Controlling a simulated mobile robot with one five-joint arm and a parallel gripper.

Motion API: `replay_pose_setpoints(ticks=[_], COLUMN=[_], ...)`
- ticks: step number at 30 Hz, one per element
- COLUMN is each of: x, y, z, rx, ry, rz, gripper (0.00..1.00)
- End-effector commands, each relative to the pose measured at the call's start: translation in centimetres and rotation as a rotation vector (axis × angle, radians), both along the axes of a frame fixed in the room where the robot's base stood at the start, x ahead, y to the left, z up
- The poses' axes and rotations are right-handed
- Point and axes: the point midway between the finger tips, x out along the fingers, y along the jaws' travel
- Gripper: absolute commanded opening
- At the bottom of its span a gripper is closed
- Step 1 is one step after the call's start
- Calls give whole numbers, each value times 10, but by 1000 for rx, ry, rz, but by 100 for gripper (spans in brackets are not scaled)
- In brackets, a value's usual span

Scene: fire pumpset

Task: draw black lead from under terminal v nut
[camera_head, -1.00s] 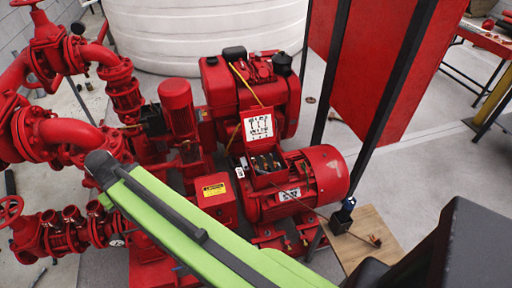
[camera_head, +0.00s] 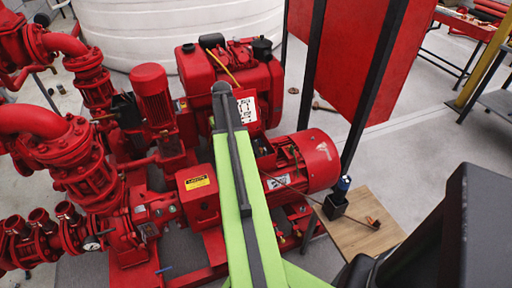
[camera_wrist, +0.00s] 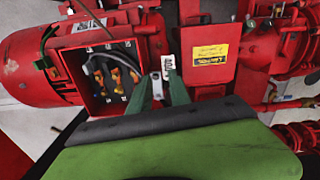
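The red motor (camera_head: 320,160) has an open terminal box (camera_wrist: 92,104), seen in the wrist view left of my gripper. Inside are brass terminals (camera_wrist: 115,75) in two rows, with dark leads (camera_wrist: 92,68) curving around them. I cannot tell which terminal is V or which nut holds the black lead. My gripper (camera_wrist: 159,88) has its two fingers apart, over the red strip just right of the box. Nothing is held between them. In the head view my green arm covers most of the box and its own gripper end.
A lid with a white diagram (camera_head: 247,110) stands up behind the box. A red box with a yellow label (camera_head: 197,182) sits beside the motor. A wooden board (camera_head: 365,222) with a small dark holder (camera_head: 335,205) lies right. A red panel (camera_head: 345,60) stands behind.

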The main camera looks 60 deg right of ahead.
Motion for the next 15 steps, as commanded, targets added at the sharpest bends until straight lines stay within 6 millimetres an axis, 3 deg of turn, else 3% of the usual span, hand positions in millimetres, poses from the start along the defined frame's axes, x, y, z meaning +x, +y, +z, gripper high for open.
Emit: replay_pose_setpoints(ticks=[1,3,6,9,15], x=[-20,-45,-68,-78,-79], y=[-33,-63,-87,-96,-96], z=[-15,-21,-25,-25,-26], rx=[0,1,1,1,0], ry=[0,0,0,0,0], rz=[-40,-73,-101,-113,-113], gripper=[24,24,24,24,24])
